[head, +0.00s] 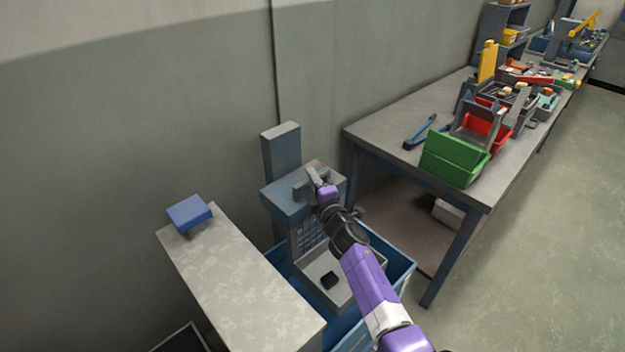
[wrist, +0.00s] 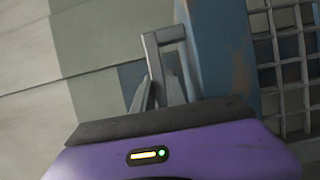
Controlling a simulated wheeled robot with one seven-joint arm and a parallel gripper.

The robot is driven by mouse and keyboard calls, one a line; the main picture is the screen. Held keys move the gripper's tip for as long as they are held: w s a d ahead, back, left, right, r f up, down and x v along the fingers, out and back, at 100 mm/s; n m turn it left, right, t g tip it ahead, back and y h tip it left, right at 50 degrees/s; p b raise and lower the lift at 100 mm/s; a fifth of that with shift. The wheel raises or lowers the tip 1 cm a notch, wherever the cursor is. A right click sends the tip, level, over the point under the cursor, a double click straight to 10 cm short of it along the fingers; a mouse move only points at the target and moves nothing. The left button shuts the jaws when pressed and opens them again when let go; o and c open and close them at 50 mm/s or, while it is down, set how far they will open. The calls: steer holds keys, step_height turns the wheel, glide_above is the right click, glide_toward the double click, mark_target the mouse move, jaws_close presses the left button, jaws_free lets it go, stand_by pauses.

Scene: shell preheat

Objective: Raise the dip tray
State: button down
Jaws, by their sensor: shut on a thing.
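The dip tray (head: 311,267) is a shallow, pale grey square tray in the head view. It sits within the blue tub's rim, with a small dark piece (head: 330,281) in it. Above and behind it stands a blue-grey machine (head: 280,197) with a grid-like front panel; the grid also shows at the right of the wrist view (wrist: 290,75). My gripper (head: 317,181) is at the top of this machine, shut on a grey bar handle (wrist: 165,37). In the wrist view its fingers (wrist: 161,92) meet the handle's lower part. My forearm hides part of the tray's right side.
A blue tub (head: 399,265) surrounds the tray. A pale counter (head: 235,275) with a blue block (head: 189,213) stands at left. A workbench (head: 385,130) at right holds a green bin (head: 455,160), a red bin and tools. The floor at right is clear.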

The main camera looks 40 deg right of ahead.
steer(key=shift+w+r, duration=0.1)
steer(key=shift+r, duration=0.65)
steer(key=c, duration=1.4)
jaws_free()
steer(key=shift+o, duration=0.2)
steer(key=shift+f, duration=0.2)
steer(key=shift+s+a+p, duration=0.15)
steer(key=shift+s+p, duration=0.2)
steer(key=shift+s, duration=0.05)
steer(key=p+v, duration=0.1)
steer(key=v, duration=0.6)
steer(key=shift+p, duration=0.3)
steer(key=shift+r, duration=0.1)
